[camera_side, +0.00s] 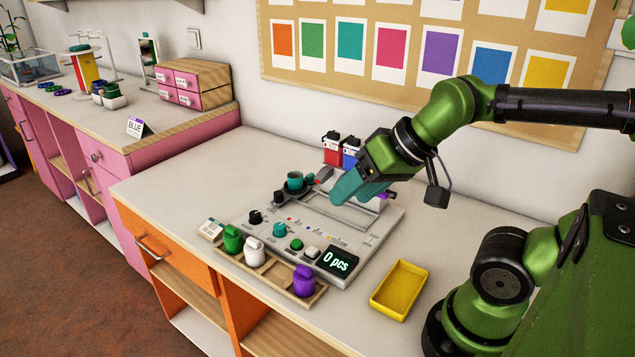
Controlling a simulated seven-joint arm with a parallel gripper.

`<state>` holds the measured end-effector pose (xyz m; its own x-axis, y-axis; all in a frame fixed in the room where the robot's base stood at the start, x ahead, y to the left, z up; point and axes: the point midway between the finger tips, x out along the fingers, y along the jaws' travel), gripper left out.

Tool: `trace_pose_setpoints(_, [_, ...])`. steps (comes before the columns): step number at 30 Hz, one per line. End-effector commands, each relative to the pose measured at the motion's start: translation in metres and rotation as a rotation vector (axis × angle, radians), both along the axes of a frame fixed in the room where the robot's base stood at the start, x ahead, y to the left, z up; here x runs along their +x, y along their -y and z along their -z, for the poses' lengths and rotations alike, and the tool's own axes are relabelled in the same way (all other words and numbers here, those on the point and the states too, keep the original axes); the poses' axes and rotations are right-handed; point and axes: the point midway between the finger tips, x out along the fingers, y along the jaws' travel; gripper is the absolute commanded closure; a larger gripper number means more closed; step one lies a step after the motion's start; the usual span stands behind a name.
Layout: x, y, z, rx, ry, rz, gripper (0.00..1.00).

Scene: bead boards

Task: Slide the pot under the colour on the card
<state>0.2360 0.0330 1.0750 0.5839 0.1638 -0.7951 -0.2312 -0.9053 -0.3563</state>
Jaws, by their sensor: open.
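A small white card (136,127) reading "BLUE", with a purple band, stands on the left counter. A teal pot (295,180) sits at the back left of the grey bead machine (345,238), by a dark round part. A red bead container (332,150) and a blue one (351,154) stand behind the machine. A purple part (387,195) shows just right of my gripper; the rest of that row is hidden. My gripper (345,193), with teal fingers, is open over the machine's back, right of the pot and apart from it.
A wooden tray (278,278) at the machine's front holds green, white and purple jars. The machine's display (338,262) reads "0 pcs". A yellow tray (399,289) lies to the right. The table's back left is clear.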

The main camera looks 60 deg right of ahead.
Motion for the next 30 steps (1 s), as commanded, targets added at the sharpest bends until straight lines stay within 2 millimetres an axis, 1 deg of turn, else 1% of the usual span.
trace_pose_setpoints(2, [0.0, 0.0, 0.0, 0.0, 0.0, 0.0, 0.44])
trace_pose_setpoints(4, [0.0, 0.0, 0.0, -0.001, 0.0, -0.001, 0.48])
trace_pose_setpoints(5, [0.0, -0.001, 0.001, 0.0, -0.003, -0.004, 0.48])
trace_pose_setpoints(8, [0.003, -0.003, 0.01, 0.004, -0.043, -0.012, 0.48])
trace_pose_setpoints(11, [0.017, -0.001, 0.016, 0.014, -0.101, -0.012, 0.48])
trace_pose_setpoints(14, [0.046, 0.007, 0.02, 0.012, -0.163, -0.002, 0.48])
trace_pose_setpoints(17, [0.082, 0.019, 0.025, -0.007, -0.216, 0.021, 0.48])
trace_pose_setpoints(18, [0.097, 0.026, 0.028, -0.019, -0.236, 0.032, 0.48])
trace_pose_setpoints(20, [0.12, 0.036, 0.034, -0.045, -0.263, 0.05, 0.48])
trace_pose_setpoints(21, [0.136, 0.043, 0.039, -0.064, -0.279, 0.064, 0.48])
trace_pose_setpoints(24, [0.173, 0.064, 0.051, -0.129, -0.31, 0.098, 0.48])
trace_pose_setpoints(27, [0.205, 0.083, 0.061, -0.197, -0.328, 0.129, 0.48])
trace_pose_setpoints(30, [0.23, 0.099, 0.064, -0.258, -0.325, 0.155, 0.48])
